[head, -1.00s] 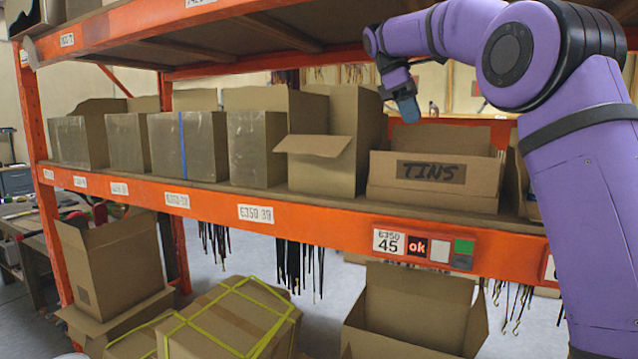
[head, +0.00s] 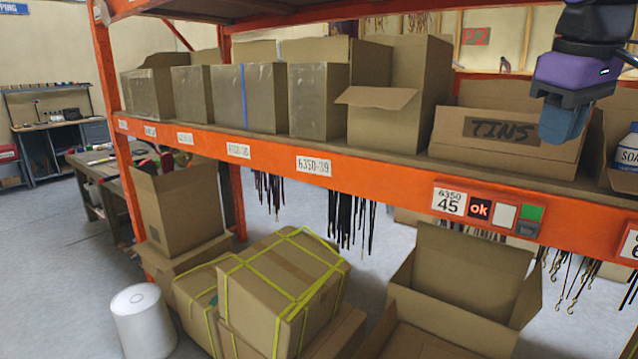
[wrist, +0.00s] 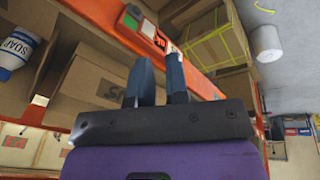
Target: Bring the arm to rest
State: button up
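My gripper (head: 563,128) has blue fingers below a purple wrist. In the head view it hangs at the right, in front of the right part of the TINS box (head: 484,143) on the orange rack's shelf. In the wrist view my gripper (wrist: 161,65) shows two blue fingers with a narrow gap between them and nothing held. The TINS box, a cardboard box with a dark label, also shows behind the fingers in the wrist view (wrist: 88,88).
Several cardboard boxes line the orange shelf (head: 385,168). A white SOAP bottle (head: 629,155) is in a box at right. Strapped boxes (head: 270,280) and an open box (head: 465,265) are below.

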jog(key=s+a+f+m+t+y, duration=0.1)
jog(key=s+f+m, duration=0.3)
jog(key=s+f, duration=0.8)
jog(key=shift+a+t, duration=0.2)
jog(key=shift+t, duration=0.6)
jog(key=shift+f, duration=0.1)
